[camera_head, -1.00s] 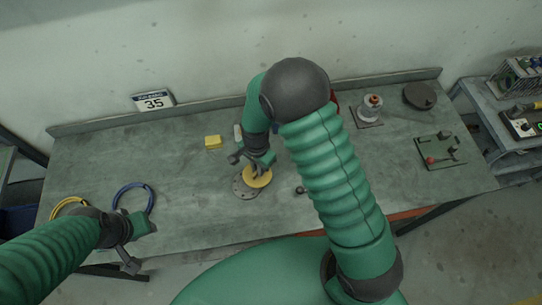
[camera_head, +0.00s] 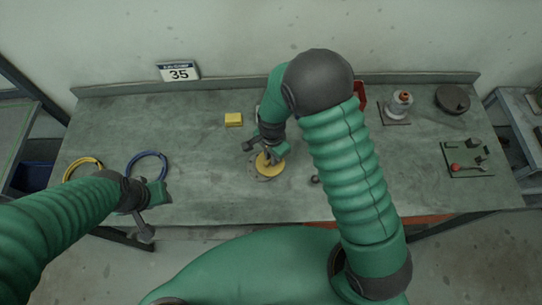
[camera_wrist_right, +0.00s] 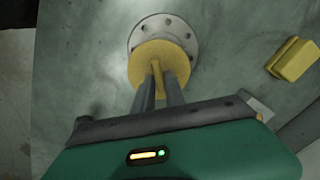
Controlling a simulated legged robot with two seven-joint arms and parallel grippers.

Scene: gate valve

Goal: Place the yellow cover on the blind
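The yellow cover (camera_head: 266,167) is a round disc with a small raised handle. My right gripper (camera_wrist_right: 158,82) has its fingers closed together on that handle. In the right wrist view the cover (camera_wrist_right: 140,66) overlaps the lower part of the blind (camera_wrist_right: 165,28), a grey round flange with bolt holes, and its far rim stays visible. I cannot tell whether the cover touches the blind. In the head view the blind is mostly hidden under the cover. My left gripper (camera_head: 150,211) is near the table's front left edge, apart from the cover; its fingers are unclear.
A yellow block (camera_head: 233,119) lies behind the cover on the grey table (camera_head: 210,190). Blue (camera_head: 147,166) and yellow rings (camera_head: 83,168) lie at the left. A device with an orange top (camera_head: 397,106), a dark round piece (camera_head: 453,99) and a green board (camera_head: 466,158) lie at the right.

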